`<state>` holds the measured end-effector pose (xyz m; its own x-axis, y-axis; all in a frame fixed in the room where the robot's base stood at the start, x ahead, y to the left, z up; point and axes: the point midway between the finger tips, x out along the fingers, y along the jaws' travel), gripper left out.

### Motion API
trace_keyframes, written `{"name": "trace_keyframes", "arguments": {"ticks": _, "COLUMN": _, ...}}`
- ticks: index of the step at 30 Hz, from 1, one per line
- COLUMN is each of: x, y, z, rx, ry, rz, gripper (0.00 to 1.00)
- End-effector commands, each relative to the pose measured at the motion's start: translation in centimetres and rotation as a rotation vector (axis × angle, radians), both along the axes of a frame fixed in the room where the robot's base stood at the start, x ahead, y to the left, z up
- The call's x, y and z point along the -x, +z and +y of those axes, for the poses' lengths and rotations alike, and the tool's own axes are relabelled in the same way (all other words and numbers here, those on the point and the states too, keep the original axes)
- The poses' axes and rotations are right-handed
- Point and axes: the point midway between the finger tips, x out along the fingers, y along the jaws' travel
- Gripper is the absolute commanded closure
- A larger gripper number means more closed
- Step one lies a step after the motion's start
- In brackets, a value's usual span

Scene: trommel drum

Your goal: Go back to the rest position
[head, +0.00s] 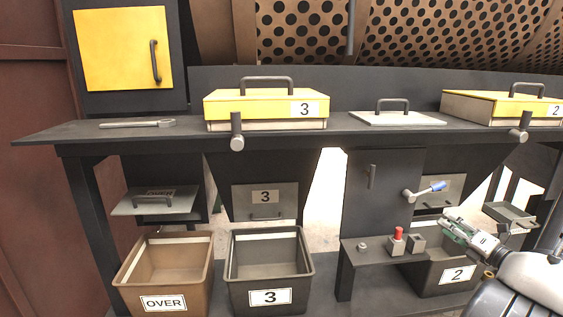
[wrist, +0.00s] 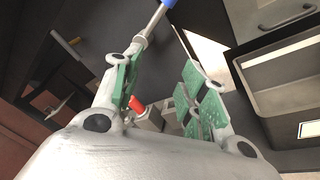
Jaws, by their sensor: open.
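My gripper (head: 452,229) is at the right of the head view, in front of the lower machine front and above the bin labelled 2 (head: 457,274). Its two fingers with green pads stand apart in the wrist view (wrist: 165,82), with nothing held between them. A lever with a blue handle (head: 436,187) sticks out of the dark panel, up and left of my gripper. In the wrist view the blue-tipped lever (wrist: 152,24) shows beyond the left fingertip; whether they touch cannot be told.
A small shelf (head: 368,262) with a red button (head: 398,234) lies left of my gripper. The long counter (head: 72,132) above carries yellow-lidded box 3 (head: 265,106) and box 2 (head: 490,106). Bins OVER (head: 163,303) and 3 (head: 270,297) stand below.

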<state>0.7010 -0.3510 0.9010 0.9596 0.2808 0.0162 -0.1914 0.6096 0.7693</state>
Motion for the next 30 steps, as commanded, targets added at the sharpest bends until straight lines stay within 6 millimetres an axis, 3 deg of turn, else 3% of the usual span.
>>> {"name": "trace_keyframes", "arguments": {"ticks": 2, "x": 2.3, "y": -1.1, "z": 3.1, "rx": 0.132, "ry": 0.126, "rz": 0.034, "gripper": 0.57}}
{"name": "trace_keyframes", "arguments": {"ticks": 5, "x": 5.6, "y": -0.9, "z": 7.0, "rx": 0.349, "ry": 0.329, "rz": 0.034, "gripper": 0.57}}
{"name": "trace_keyframes", "arguments": {"ticks": 9, "x": 10.5, "y": 0.6, "z": 12.2, "rx": 0.688, "ry": 0.674, "rz": -0.036, "gripper": 0.57}}
{"name": "trace_keyframes", "arguments": {"ticks": 13, "x": 15.4, "y": 2.4, "z": 15.1, "rx": 1.01, "ry": 1.018, "rz": -0.162, "gripper": 0.57}}
{"name": "trace_keyframes", "arguments": {"ticks": 18, "x": 21.0, "y": 5.3, "z": 16.0, "rx": 1.431, "ry": 1.484, "rz": -0.408, "gripper": 0.57}}
{"name": "trace_keyframes", "arguments": {"ticks": 21, "x": 23.0, "y": 7.4, "z": 15.4, "rx": 1.651, "ry": 1.725, "rz": -0.564, "gripper": 0.57}}
{"name": "trace_keyframes", "arguments": {"ticks": 28, "x": 24.4, "y": 13.3, "z": 14.4, "rx": 2.108, "ry": 2.148, "rz": -0.889, "gripper": 0.57}}
{"name": "trace_keyframes", "arguments": {"ticks": 29, "x": 24.4, "y": 14.1, "z": 14.4, "rx": -2.073, "ry": -2.09, "rz": 0.882, "gripper": 0.57}}
{"name": "trace_keyframes", "arguments": {"ticks": 30, "x": 24.4, "y": 15.2, "z": 14.7, "rx": -2.03, "ry": -2.011, "rz": 0.87, "gripper": 0.57}}
